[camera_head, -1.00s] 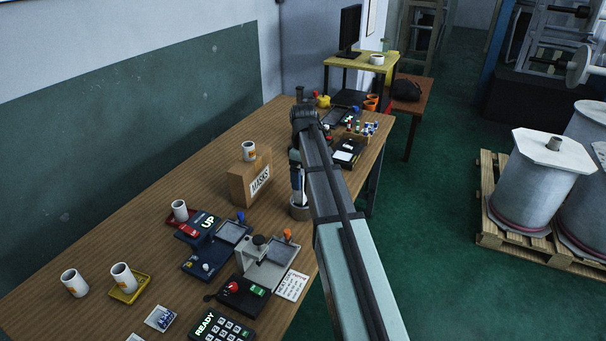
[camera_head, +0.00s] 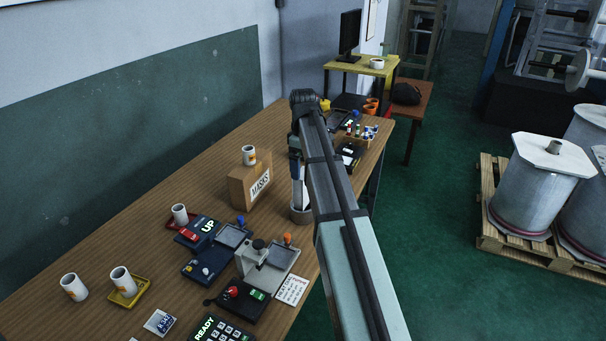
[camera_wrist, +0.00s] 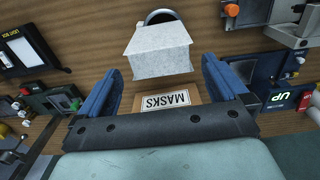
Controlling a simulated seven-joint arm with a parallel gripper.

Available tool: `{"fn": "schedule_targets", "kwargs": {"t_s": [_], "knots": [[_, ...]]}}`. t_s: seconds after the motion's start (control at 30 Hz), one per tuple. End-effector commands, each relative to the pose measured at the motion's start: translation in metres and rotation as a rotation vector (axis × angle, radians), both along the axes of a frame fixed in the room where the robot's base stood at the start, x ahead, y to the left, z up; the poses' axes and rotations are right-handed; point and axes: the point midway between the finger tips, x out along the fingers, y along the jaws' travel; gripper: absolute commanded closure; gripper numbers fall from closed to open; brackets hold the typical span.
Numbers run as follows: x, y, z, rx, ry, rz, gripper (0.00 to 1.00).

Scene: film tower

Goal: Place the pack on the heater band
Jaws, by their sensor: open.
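A small blue and white pack (camera_head: 160,321) lies flat on the near part of the bench in the head view. A grey pressing device, perhaps with the heater band, has a metal plate (camera_head: 278,258), an orange knob and a printed card beside it; its top right corner part also shows in the wrist view (camera_wrist: 290,28). I cannot make out the band itself. My gripper (camera_wrist: 160,82) is open, blue fingers apart. A pale block (camera_wrist: 160,50) shows ahead of and between the fingertips, with a round pot (camera_head: 301,214) behind it; I see no finger touching it.
The MASKS carton (camera_head: 250,186) carries a white cup. More cups stand on the left, one on a yellow tray (camera_head: 130,291). A blue UP console (camera_head: 200,230), a keypad reading READY (camera_head: 220,331) and a red-knobbed box (camera_head: 240,298) crowd the front.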

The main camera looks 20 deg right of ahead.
Motion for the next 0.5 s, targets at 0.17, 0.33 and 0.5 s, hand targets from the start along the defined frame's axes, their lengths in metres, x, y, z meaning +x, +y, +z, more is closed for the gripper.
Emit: {"fn": "schedule_targets", "kwargs": {"t_s": [0.17, 0.33, 0.5], "knots": [[0.001, 0.000, 0.032, 0.000, -0.001, 0.000, 0.00], [0.001, 0.000, 0.052, -0.001, -0.001, 0.000, 0.00], [0.000, 0.000, 0.061, 0.001, 0.001, 0.000, 0.00]]}}
